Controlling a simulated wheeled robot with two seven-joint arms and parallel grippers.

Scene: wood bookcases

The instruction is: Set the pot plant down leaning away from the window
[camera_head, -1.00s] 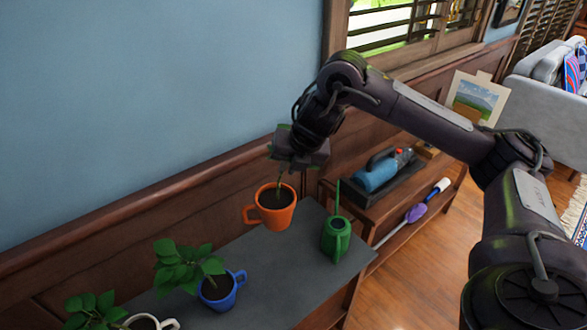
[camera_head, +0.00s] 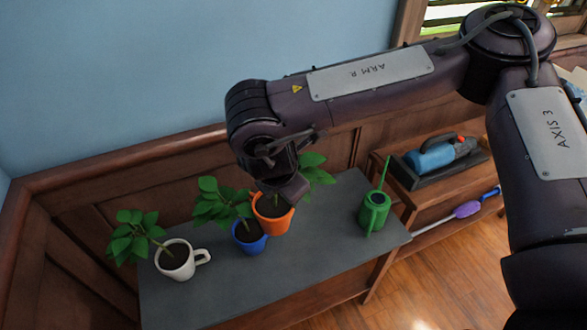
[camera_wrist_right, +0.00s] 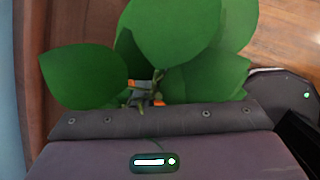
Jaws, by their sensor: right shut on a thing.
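An orange mug pot (camera_head: 272,222) with dark soil and green leaves (camera_head: 315,168) is at my right gripper (camera_head: 282,190), over the middle of the grey shelf top (camera_head: 325,238). Its leaves spread to the right, toward the window (camera_head: 470,12) at the upper right. My right gripper is shut on the plant; the jaws hide part of the stem. The pot is close beside the blue mug; I cannot tell whether it touches the shelf. In the right wrist view, leaves (camera_wrist_right: 180,35) fill the upper part and hide most of the pot. My left gripper is not in view.
A blue mug plant (camera_head: 249,238) and a white mug plant (camera_head: 175,262), both leaning left, stand to the left. A green watering can (camera_head: 374,212) stands at the right. Shelf top between the orange pot and the can is clear.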

